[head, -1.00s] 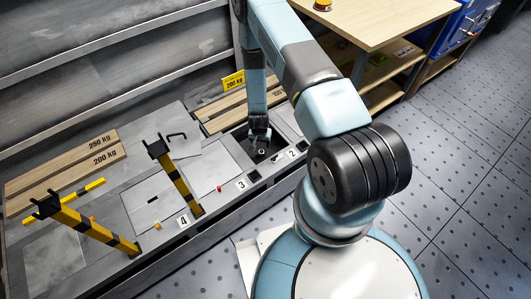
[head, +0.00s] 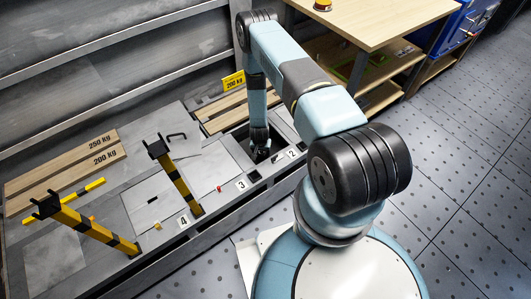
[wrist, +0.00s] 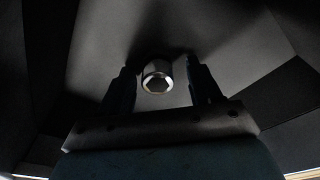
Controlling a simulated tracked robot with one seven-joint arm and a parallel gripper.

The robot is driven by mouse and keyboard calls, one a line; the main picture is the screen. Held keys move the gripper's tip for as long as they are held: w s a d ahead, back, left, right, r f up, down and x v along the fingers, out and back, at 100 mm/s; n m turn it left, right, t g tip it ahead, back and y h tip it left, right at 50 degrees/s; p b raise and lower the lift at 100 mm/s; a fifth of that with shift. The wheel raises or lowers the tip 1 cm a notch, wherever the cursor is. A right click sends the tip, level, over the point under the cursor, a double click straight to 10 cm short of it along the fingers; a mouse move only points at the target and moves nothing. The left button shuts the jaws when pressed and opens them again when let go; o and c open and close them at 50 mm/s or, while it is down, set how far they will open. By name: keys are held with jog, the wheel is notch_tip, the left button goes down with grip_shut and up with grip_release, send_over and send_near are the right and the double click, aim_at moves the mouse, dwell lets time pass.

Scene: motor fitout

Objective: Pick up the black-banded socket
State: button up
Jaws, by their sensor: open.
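In the wrist view a metal socket (wrist: 157,78) with a bright hexagonal opening stands between my gripper's two fingers. Its body is dark in shadow, so I cannot tell whether it has a black band. My gripper (wrist: 159,82) is open, with a gap on each side of the socket. In the head view my gripper (head: 260,151) reaches down into a dark recess of the bench by the number 2 label; the socket is hidden there.
Dark walls of the recess surround my gripper in the wrist view. Yellow-and-black posts (head: 178,180) stand to the left on the grey bench. A small red piece (head: 219,188) lies near label 3. Wooden planks (head: 222,111) lie behind the recess.

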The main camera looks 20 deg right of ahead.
jog(key=c, duration=1.1)
jog(key=shift+c, duration=0.3)
jog(key=shift+r, duration=0.1)
